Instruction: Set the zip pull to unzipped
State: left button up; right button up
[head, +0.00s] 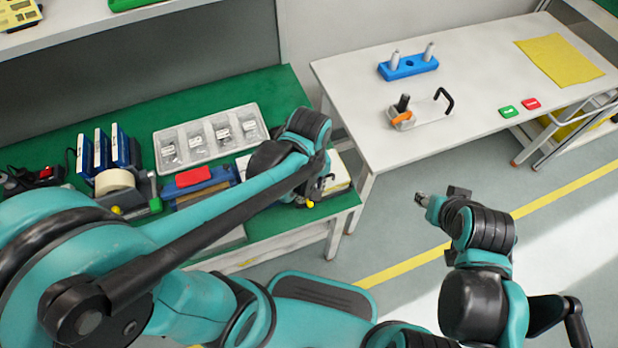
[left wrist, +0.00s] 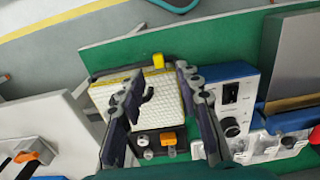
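A white quilted pad (left wrist: 168,98) with yellow edging lies in a dark frame on the green bench; part of it shows in the head view (head: 338,172) beyond my left gripper. A small yellow block (left wrist: 158,61) sits at its far edge in the left wrist view; it looks like the zip pull, but I cannot be sure. My left gripper (left wrist: 160,76) is open above the pad, its fingers on either side with a gap between them. In the head view my left wrist hides most of the pad. My right gripper (head: 422,198) is over the floor, away from the bench; its finger opening is unclear.
An orange block (left wrist: 168,138) and a white knob (left wrist: 142,142) sit at the pad's near edge. A blue device (left wrist: 232,100) stands close on the right. In the head view, a parts tray (head: 210,138) and a white table (head: 470,100) with fixtures are nearby.

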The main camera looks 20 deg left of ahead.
pick_arm(q)
notch_tip(320, 180, up, 7)
jog(key=shift+f, duration=0.2)
dwell(0.6)
jog(key=a+r+m+t, duration=0.2)
jog(key=a+m+t, duration=0.5)
jog(key=shift+a+r, duration=0.2)
jog(key=shift+a, duration=0.15)
jog(key=shift+w, duration=0.1)
dwell(2.4)
